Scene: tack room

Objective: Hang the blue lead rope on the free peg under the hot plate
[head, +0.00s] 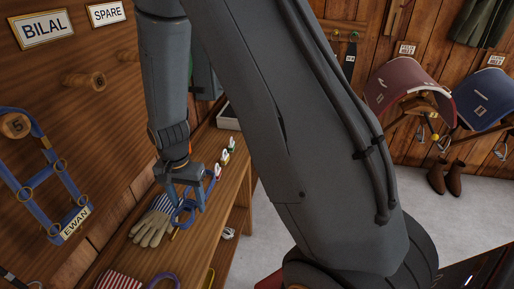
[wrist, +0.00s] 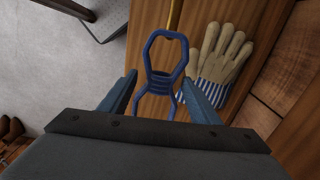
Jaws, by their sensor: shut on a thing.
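My gripper (head: 185,190) is shut on the blue lead rope (head: 182,214), above the wooden bench on the left. In the wrist view, the rope (wrist: 165,50) is a bundle with an open loop above and loose ends below, between the fingertips (wrist: 160,88). Two wall plates read BILAL (head: 44,28) and SPARE (head: 107,12). A bare wooden peg (head: 83,82) sticks out below and right of the BILAL plate. No plate reading "hot" shows.
A blue halter tagged EWAN (head: 75,222) hangs on a peg at left. Work gloves (head: 152,226) lie on the bench (head: 200,222) close to the rope, with a red-striped item (head: 118,280) nearer. Small coloured items (head: 225,156) stand farther back. Saddles (head: 410,85) are at right.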

